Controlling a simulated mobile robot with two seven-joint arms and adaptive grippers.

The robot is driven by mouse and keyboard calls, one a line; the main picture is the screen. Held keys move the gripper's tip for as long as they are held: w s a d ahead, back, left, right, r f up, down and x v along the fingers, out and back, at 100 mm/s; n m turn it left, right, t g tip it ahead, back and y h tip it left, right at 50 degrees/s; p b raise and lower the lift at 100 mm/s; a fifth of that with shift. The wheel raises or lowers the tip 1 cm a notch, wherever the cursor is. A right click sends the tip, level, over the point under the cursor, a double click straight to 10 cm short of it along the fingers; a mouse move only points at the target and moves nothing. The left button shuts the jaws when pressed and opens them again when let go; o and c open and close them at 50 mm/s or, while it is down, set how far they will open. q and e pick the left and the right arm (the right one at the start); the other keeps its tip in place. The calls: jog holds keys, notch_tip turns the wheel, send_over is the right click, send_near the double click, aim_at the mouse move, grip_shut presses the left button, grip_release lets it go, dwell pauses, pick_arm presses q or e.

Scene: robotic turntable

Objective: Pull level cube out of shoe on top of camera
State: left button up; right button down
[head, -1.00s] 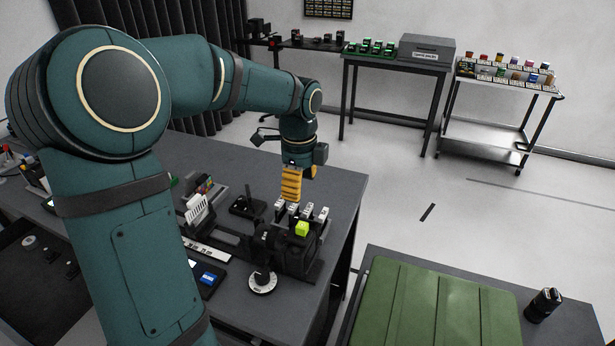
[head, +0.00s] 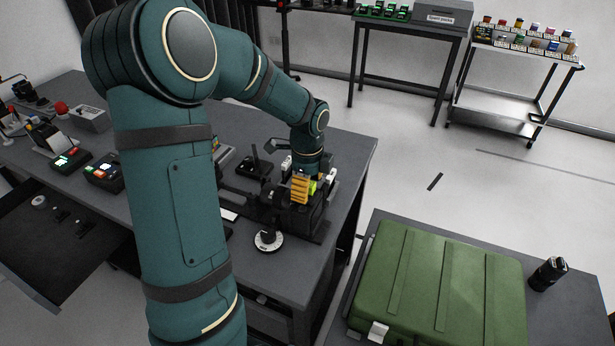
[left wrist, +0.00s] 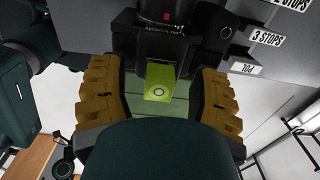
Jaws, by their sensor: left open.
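The level cube (left wrist: 160,82) is bright yellow-green with a round vial on its face. In the left wrist view it sits against the black camera top, between my open fingers and apart from both. In the head view only a sliver of the cube (head: 312,187) shows beside my left gripper (head: 300,188). My left gripper (left wrist: 160,100) has yellow ribbed fingers, spread on either side of the cube. The black camera (head: 303,218) stands on the table under the gripper. The shoe is mostly hidden by the gripper. My right gripper is not in view.
A dial disc (head: 268,240) lies in front of the camera on the grey table (head: 345,165). Labelled tabs (left wrist: 265,37) stand close to the gripper. A green case (head: 440,280) and a black cylinder (head: 548,273) are on the right table. An open drawer (head: 60,250) is at left.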

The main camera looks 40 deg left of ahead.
pick_arm(q)
jog(key=shift+f, duration=0.1)
jog(key=shift+c, duration=0.2)
grip_shut()
jog(key=shift+d, duration=0.1)
jog(key=shift+w+d, duration=0.25)
jog(key=shift+d, duration=0.5)
jog(key=shift+w+d, duration=0.25)
jog(key=shift+d, duration=0.5)
jog(key=shift+w+d, duration=0.25)
jog(key=shift+d, duration=0.5)
